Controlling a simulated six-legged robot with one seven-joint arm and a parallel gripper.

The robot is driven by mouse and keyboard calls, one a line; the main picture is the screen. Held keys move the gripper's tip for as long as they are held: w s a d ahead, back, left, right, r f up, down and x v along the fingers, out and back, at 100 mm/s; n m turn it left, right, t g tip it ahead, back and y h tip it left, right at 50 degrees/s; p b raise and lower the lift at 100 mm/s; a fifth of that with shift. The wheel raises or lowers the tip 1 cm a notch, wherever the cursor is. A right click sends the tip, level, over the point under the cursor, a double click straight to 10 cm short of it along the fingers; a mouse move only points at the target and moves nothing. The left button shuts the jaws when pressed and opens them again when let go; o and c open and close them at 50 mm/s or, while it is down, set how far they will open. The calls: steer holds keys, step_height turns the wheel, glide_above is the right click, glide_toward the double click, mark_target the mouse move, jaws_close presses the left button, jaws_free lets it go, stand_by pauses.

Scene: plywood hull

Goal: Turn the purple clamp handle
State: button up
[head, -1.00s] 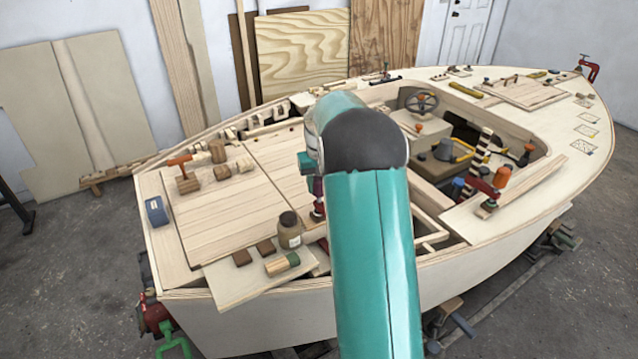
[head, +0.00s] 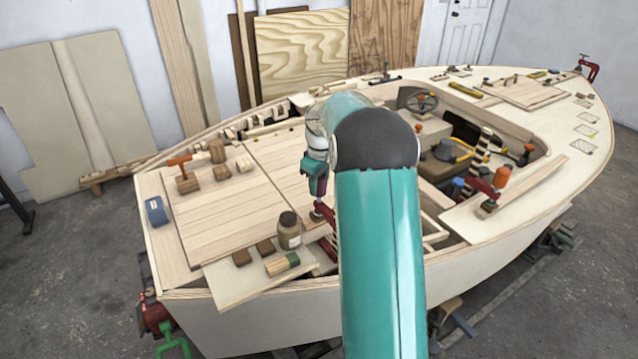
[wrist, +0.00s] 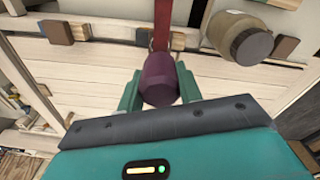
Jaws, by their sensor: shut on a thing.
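The purple clamp handle (wrist: 160,80) stands between the two teal fingers of my gripper (wrist: 158,90) in the wrist view. My gripper is shut on it. In the head view my gripper (head: 316,180) is at the left of my arm's elbow, with a little of the purple handle showing beside it. The red clamp bar (wrist: 163,25) runs away from the handle in the wrist view. In the head view the red clamp (head: 326,215) stands at the near edge of the deck, partly hidden by my arm.
A brown jar (head: 289,231) stands left of the clamp; it also shows in the wrist view (wrist: 240,40). Another red clamp (head: 486,192) with an orange handle stands to the right. The deck panel (head: 225,215) is mostly bare.

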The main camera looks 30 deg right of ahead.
mark_target(320, 179)
stand_by(0.3)
steer(key=o, duration=1)
steer(key=r, duration=1.3)
steer(key=shift+s+a+r, duration=0.1)
steer(key=shift+s+r, duration=0.3)
